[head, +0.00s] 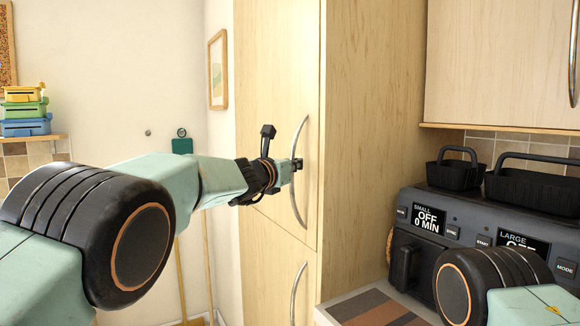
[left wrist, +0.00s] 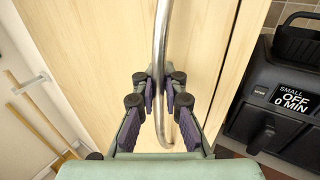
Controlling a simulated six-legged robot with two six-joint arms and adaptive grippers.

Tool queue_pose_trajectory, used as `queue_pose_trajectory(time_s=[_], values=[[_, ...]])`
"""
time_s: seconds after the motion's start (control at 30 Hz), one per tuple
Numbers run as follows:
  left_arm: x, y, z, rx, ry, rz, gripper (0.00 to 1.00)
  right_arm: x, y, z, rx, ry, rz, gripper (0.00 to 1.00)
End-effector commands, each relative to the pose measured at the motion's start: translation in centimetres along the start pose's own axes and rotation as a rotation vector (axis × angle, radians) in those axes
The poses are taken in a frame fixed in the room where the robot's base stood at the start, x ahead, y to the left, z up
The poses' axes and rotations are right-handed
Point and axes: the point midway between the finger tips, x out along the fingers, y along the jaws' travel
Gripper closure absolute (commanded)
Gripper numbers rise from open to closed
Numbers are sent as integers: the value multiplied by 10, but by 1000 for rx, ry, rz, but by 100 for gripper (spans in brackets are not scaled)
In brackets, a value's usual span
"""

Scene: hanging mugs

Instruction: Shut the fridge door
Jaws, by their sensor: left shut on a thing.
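The fridge door (head: 276,90) is a tall pale wood panel in the middle of the head view. It looks flush with the cabinet side (head: 370,120), and I see no clear gap along its right edge. A curved metal handle (head: 302,205) runs up the door near that edge. My left gripper (head: 297,165) is at the handle's middle, shut on it. In the left wrist view the handle (left wrist: 161,40) passes between the two purple-padded fingers (left wrist: 160,88). My right gripper is out of view; only a link of my right arm shows at bottom right.
An air fryer (head: 415,262) with two baskets (head: 455,174) on top stands on the counter at right. A striped mat (head: 385,308) lies in front of it. A lower door (head: 275,275) has its own handle. Wooden poles lean against the left wall.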

Motion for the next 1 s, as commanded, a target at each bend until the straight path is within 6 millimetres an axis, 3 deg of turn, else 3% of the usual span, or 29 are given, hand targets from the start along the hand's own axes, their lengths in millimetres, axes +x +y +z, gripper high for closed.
queue_pose_trajectory(time_s=[0.03, 0.07, 0.1, 0.3, 0.67, 1.0], values=[[1, -3, -2, 2, 2, -5, 100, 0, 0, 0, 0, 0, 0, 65], [1, -2, -2, 2, 2, -5, 90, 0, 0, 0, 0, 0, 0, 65], [1, -2, -2, 1, 2, -5, 86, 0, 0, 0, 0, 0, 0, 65], [0, -1, -1, 0, 1, -2, 71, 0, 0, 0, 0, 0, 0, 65], [-2, -1, -1, -1, 3, -1, 71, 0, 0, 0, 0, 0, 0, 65], [-24, -1, 0, -1, 3, -1, 71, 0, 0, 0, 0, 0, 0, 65]])
